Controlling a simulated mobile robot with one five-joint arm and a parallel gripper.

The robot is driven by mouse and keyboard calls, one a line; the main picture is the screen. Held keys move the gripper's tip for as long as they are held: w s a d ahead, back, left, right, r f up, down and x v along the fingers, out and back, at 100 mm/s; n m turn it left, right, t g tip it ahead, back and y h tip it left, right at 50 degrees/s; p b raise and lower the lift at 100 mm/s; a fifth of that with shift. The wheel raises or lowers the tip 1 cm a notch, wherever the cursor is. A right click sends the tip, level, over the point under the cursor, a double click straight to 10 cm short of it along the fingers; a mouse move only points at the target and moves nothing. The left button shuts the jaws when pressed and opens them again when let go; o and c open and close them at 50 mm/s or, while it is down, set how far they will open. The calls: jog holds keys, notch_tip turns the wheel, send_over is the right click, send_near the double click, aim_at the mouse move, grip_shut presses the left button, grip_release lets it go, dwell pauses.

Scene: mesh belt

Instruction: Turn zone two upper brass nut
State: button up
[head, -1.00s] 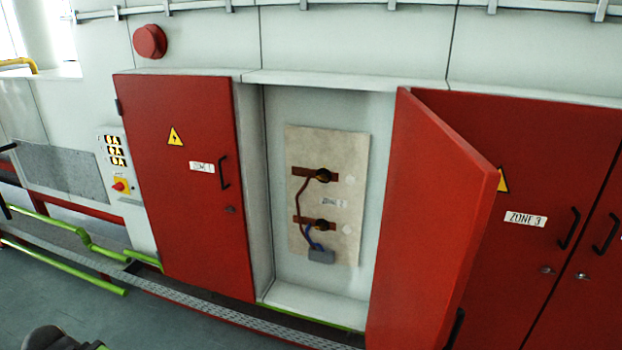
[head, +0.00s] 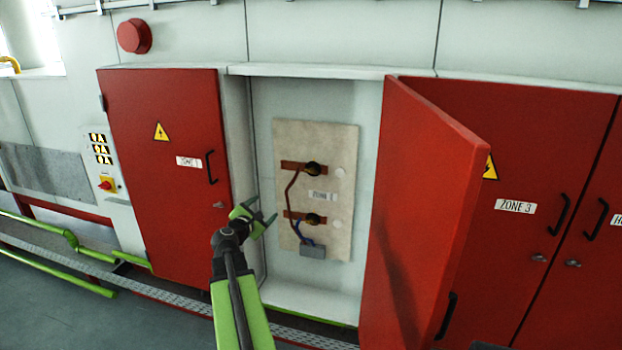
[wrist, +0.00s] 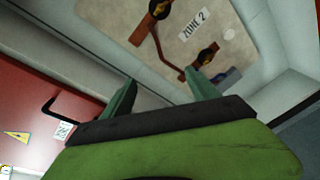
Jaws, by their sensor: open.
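The open middle cabinet holds a pale panel (head: 345,150) with two brass nuts on copper bars. The upper brass nut (head: 314,169) sits at the right end of the upper bar, and the lower brass nut (head: 314,219) is below it. A small label (head: 323,196) lies between them and reads "ZONE 2" in the wrist view (wrist: 194,24). The nuts also show there, one at the top (wrist: 160,9), the other at right (wrist: 207,54).
The red zone 1 door (head: 165,120) is shut on the left. The zone 2 door (head: 420,200) stands open on the right and juts outward. A brown wire (head: 290,190) and a grey box (head: 312,252) are on the panel. Green pipes (head: 40,225) run low at left.

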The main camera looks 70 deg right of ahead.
aim_at(311, 172)
jog(key=s+d+r+n+h, duration=0.2)
jog(key=s+d+r+n, duration=0.2)
jog(key=s+d+n, duration=0.35)
jog(key=shift+m, duration=0.95)
jog(key=d, duration=1.7)
jog(key=shift+d+f, duration=0.2)
jog(key=shift+f, duration=0.05)
jog(key=c, duration=1.4)
